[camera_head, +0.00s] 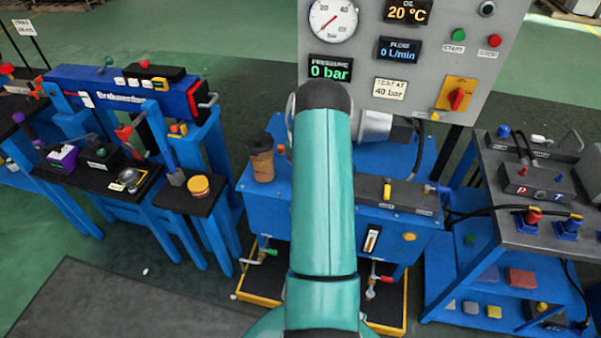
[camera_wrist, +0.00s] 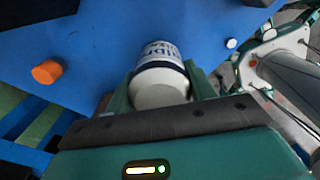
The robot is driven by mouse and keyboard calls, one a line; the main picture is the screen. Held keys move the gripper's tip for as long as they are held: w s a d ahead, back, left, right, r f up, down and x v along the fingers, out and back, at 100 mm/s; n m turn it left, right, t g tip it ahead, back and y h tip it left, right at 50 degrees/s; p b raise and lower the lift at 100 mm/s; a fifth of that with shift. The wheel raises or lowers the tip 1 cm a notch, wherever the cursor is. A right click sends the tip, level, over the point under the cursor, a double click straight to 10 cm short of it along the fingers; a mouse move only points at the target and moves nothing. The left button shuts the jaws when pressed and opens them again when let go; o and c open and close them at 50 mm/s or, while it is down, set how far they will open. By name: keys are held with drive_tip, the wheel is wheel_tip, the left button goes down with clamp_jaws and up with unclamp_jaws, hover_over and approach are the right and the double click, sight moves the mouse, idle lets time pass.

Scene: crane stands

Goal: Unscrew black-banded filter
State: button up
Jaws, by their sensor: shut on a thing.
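The filter (camera_wrist: 162,60) is a white canister with a dark band and dark lettering, in the upper middle of the wrist view. In this view the band looks dark blue to black. My gripper (camera_wrist: 160,94) is shut on it, with one green finger on each side of the canister. The far end of the filter meets or lies in front of a blue surface; whether it is attached there cannot be seen. In the head view my own arm hides the gripper and the filter.
An orange cap (camera_wrist: 46,72) and a small white knob (camera_wrist: 231,43) are on the blue surface around the filter. In the head view a brown cup-like item (camera_head: 261,160) stands on the blue unit (camera_head: 262,204), below a grey gauge panel (camera_head: 352,75). A tool bench (camera_head: 100,182) stands left, a hydraulic cart (camera_head: 500,225) right.

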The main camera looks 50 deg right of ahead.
drive_tip(key=n, duration=0.3)
drive_tip(key=o, duration=1.1)
drive_tip(key=shift+c, duration=0.8)
